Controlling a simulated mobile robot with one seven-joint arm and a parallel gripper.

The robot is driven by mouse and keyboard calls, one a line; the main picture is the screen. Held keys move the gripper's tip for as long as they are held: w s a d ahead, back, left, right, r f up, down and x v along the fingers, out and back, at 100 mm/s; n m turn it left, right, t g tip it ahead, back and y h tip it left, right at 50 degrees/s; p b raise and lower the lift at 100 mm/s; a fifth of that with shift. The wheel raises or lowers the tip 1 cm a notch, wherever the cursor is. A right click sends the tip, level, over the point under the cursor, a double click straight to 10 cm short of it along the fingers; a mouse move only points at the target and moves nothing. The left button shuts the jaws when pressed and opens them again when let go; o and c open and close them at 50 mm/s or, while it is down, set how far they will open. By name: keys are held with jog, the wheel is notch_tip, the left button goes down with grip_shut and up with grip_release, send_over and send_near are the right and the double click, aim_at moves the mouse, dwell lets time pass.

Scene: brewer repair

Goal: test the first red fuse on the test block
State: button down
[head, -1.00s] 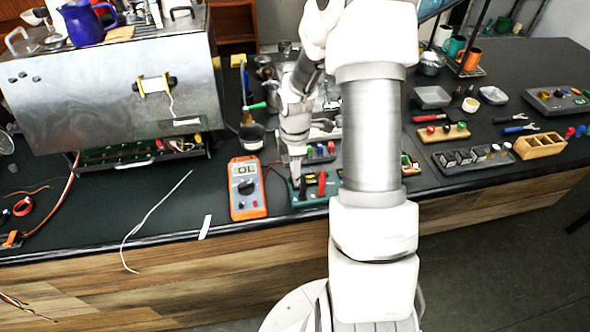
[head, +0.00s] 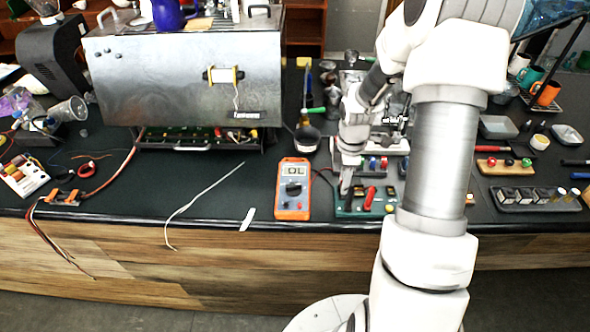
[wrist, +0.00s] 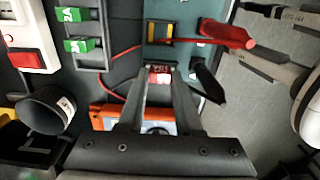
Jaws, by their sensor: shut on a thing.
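The green test block (head: 345,212) lies near the bench's front edge; its teal surface also shows in the wrist view (wrist: 182,56). My gripper (head: 346,188) points down at the block's left part. In the wrist view, my gripper (wrist: 160,80) is shut on a small red fuse (wrist: 160,70) with pale lettering. Whether the fuse touches the block's contacts I cannot tell. A red probe (wrist: 222,34) and a black probe (wrist: 208,84) are beside it. The orange multimeter (head: 293,190) left of the block shows what looks like "OL".
A metal brewer (head: 180,75) stands at the back left. A pale loose wire (head: 200,190) and a white strip (head: 248,219) lie left of the meter. A rack with red and blue parts (head: 376,164) is behind the block. My arm hides bench to the right.

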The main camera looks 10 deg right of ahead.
jog(key=shift+r, duration=0.1)
jog(key=shift+r+p, duration=2)
jog(key=shift+r, duration=0.45)
